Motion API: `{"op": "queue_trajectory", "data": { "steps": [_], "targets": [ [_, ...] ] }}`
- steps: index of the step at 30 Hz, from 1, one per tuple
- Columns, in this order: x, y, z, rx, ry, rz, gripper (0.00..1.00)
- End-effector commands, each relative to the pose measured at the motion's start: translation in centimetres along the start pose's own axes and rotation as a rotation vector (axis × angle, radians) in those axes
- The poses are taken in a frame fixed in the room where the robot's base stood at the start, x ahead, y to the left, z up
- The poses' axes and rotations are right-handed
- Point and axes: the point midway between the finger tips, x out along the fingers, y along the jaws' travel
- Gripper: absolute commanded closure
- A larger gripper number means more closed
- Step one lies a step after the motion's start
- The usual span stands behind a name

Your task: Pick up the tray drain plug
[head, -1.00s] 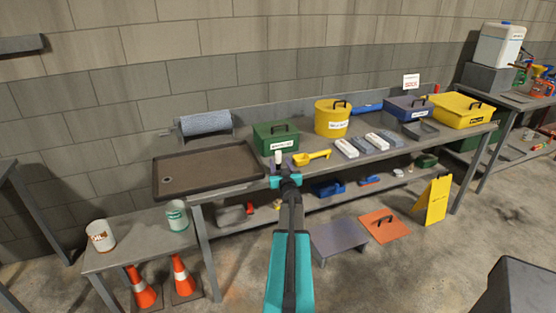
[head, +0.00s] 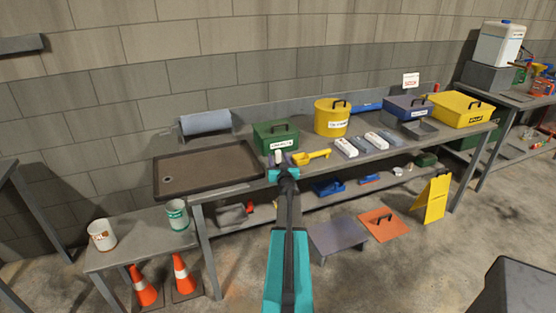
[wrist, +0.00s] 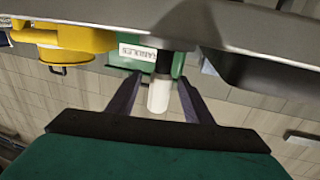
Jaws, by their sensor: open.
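In the wrist view, which looks upside down, the white plug (wrist: 158,97) lies between the two dark fingers of my gripper (wrist: 159,80). The fingers are open, with a visible gap on both sides of the plug. My gripper (head: 281,172) is at the bench's front edge in the head view, its fingertips hard to make out. The plug's base is partly hidden there.
A green labelled box (head: 276,135) stands close behind the plug, and a yellow scoop (head: 312,157) lies just to its right. A yellow bucket (head: 331,118) and grey-white blocks (head: 360,145) stand further right. The workbench edge (wrist: 215,38) shows near the fingers.

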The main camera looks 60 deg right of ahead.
Motion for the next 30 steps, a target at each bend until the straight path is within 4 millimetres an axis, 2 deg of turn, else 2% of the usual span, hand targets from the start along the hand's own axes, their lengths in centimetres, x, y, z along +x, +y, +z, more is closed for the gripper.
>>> {"op": "queue_trajectory", "data": {
  "steps": [6, 13, 15, 23, 30],
  "targets": [
    [0.0, 0.0, 0.0, 0.000, 0.000, 0.000, 0.55],
    [0.0, 0.0, 0.0, 0.000, 0.000, 0.000, 0.94],
    [0.0, 0.0, 0.0, 0.000, 0.000, 0.000, 1.00],
    [0.0, -0.1, -0.1, 0.000, 0.000, -0.001, 1.00],
    [0.0, -0.1, -1.2, -0.001, 0.001, -0.001, 1.00]
  ]
}}
